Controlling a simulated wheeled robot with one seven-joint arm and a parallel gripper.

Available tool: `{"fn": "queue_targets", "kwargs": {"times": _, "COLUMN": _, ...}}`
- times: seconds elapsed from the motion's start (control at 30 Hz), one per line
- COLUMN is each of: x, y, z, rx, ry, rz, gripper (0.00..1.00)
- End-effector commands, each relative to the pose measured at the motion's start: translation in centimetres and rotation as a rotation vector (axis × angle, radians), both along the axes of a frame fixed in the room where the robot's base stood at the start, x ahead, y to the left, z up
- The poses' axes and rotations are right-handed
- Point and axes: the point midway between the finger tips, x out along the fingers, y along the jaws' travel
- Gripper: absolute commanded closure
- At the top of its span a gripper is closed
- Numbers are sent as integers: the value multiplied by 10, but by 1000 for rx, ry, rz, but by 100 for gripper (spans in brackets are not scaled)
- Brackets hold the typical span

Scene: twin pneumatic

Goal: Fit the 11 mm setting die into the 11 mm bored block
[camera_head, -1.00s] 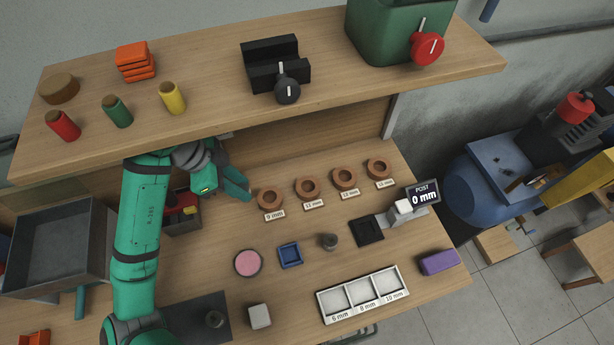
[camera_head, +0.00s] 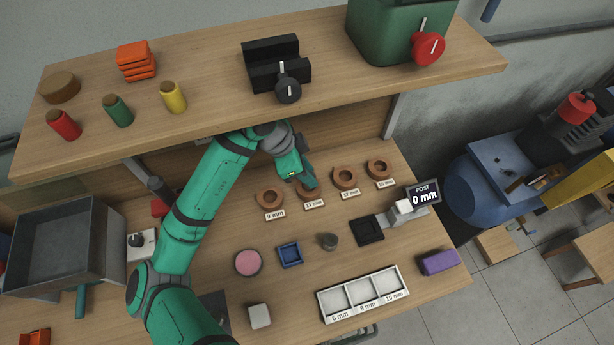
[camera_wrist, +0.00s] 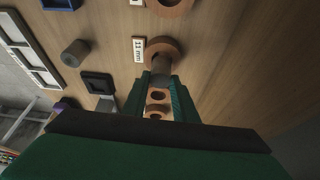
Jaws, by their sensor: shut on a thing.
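My gripper (camera_head: 309,184) is over the second copper-brown bored block from the left (camera_head: 303,194), partly covering it. The block's label appears to read 11 mm. In the wrist view my gripper (camera_wrist: 161,88) is shut on a small grey-brown cylindrical die (camera_wrist: 161,66). The die overlaps the labelled ring-shaped block (camera_wrist: 165,44) at its bore. I cannot tell whether its end is above or inside the hole. The head view does not show the held die clearly.
Other bored blocks stand beside it: the 9 mm block (camera_head: 270,200) to the left, others (camera_head: 344,179) (camera_head: 379,169) to the right. A grey cylinder (camera_head: 329,241), a black square tray (camera_head: 368,231) and a white three-bin tray (camera_head: 321,303) lie in front. The shelf (camera_head: 210,90) overhangs behind.

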Motion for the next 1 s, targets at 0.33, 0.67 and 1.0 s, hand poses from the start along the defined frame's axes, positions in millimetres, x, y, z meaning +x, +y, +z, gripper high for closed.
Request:
{"fn": "queue_targets", "kwargs": {"times": 0.33, "x": 0, "y": 1, "z": -27, "rx": -2, "ry": -1, "rz": 2, "gripper": 100}}
{"fn": "queue_targets", "kwargs": {"times": 0.67, "x": 0, "y": 1, "z": -29, "rx": -1, "ry": 0, "rz": 0, "gripper": 58}}
{"fn": "queue_targets", "kwargs": {"times": 1.0, "x": 0, "y": 1, "z": -28, "rx": -1, "ry": 0, "rz": 0, "gripper": 56}}
